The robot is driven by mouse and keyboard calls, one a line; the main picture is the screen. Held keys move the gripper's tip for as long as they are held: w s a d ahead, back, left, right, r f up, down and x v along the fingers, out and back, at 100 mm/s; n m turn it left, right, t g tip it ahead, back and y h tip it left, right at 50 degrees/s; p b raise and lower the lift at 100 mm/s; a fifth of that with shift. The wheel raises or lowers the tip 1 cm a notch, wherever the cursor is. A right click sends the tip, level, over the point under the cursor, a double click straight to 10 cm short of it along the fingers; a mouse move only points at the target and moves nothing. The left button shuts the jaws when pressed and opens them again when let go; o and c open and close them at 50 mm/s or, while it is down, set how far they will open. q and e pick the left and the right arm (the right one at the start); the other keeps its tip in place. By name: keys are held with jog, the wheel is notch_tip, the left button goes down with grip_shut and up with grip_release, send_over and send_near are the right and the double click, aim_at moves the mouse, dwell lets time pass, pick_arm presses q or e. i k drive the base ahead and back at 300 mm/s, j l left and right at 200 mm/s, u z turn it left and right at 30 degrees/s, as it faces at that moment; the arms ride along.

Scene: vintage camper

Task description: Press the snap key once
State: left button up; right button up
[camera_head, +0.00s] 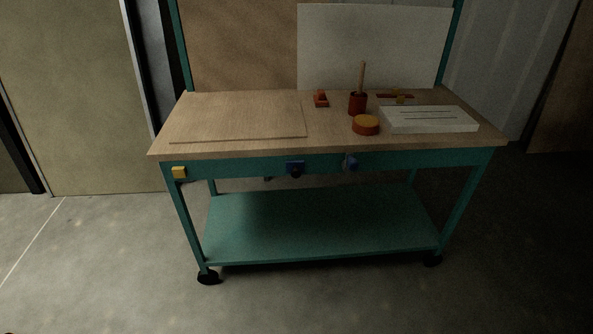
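No part is clearly marked as the snap key, and I cannot tell which it is. Small candidates show on the teal wheeled workbench (230,167). A blue block with a dark round knob (295,168) and a second blue piece (350,161) sit on its front rail. A yellow square piece (179,172) is at the rail's left end. On the wooden top are a small red-orange piece (321,100) and a thin red bar with yellow parts (395,96) at the back. Neither of my grippers is in view.
A red cup with an upright wooden stick (357,103), an orange-yellow round piece (366,124) and a white slotted box (440,121) stand on the right half. A flat wooden board (240,117) covers the left. The lower shelf (320,225) and floor in front are clear.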

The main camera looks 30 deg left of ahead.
aim_at(179, 172)
jog(key=u, duration=1.7)
